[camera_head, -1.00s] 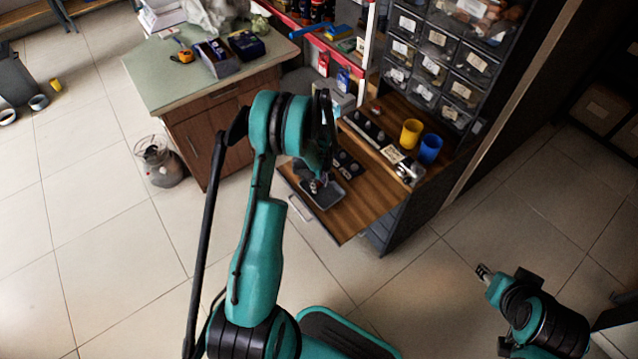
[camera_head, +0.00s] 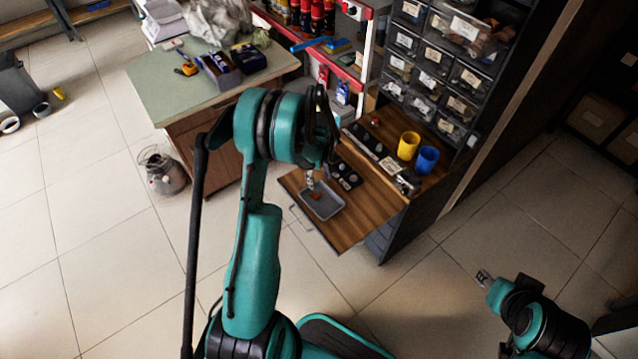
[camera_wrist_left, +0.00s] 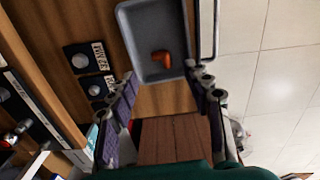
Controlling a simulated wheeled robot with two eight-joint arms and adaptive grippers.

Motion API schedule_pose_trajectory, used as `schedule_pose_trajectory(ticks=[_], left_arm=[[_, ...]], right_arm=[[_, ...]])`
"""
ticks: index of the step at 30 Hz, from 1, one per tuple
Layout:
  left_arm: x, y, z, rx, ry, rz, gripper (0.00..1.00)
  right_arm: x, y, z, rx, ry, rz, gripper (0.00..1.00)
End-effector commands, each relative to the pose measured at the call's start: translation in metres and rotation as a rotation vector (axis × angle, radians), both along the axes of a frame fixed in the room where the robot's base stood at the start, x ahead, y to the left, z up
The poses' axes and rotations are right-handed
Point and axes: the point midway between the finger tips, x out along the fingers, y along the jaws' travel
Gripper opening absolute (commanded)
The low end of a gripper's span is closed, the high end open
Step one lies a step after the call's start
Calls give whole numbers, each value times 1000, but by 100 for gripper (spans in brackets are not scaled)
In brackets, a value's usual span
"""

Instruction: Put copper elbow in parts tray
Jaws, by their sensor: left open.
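The copper elbow (camera_wrist_left: 161,58) is a small orange bent piece lying in the grey parts tray (camera_wrist_left: 147,27). In the head view the tray (camera_head: 327,211) sits on the wooden pull-out board, with the elbow a small orange spot inside it. My left gripper (camera_wrist_left: 163,87) is open and empty, its two fingers apart on either side of the tray's near end in the wrist view. In the head view the left gripper (camera_head: 310,182) is just above the tray, partly hidden by my arm. My right gripper (camera_head: 483,277) is low at the right, far from the board, too small to judge.
Yellow (camera_head: 408,145) and blue (camera_head: 427,159) cups stand on the shelf behind, below the drawer cabinet (camera_head: 435,65). A green-topped workbench (camera_head: 160,85) is at the left. The floor in front is clear.

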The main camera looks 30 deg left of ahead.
Motion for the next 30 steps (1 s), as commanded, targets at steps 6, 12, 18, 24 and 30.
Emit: schedule_pose_trajectory(ticks=[6,12,18,24,30], left_arm=[[0,-2,25,2,-6,-13,50],[-8,-28,86,29,-77,-168,50],[-39,-71,166,89,-196,-429,50],[-87,-111,221,166,-312,-686,50],[-140,-143,248,260,-422,-934,50]], right_arm=[[0,0,7,0,0,0,40],[0,0,7,0,0,0,40],[0,0,7,0,0,0,40],[0,0,6,0,0,0,40],[0,0,6,0,0,0,40]])
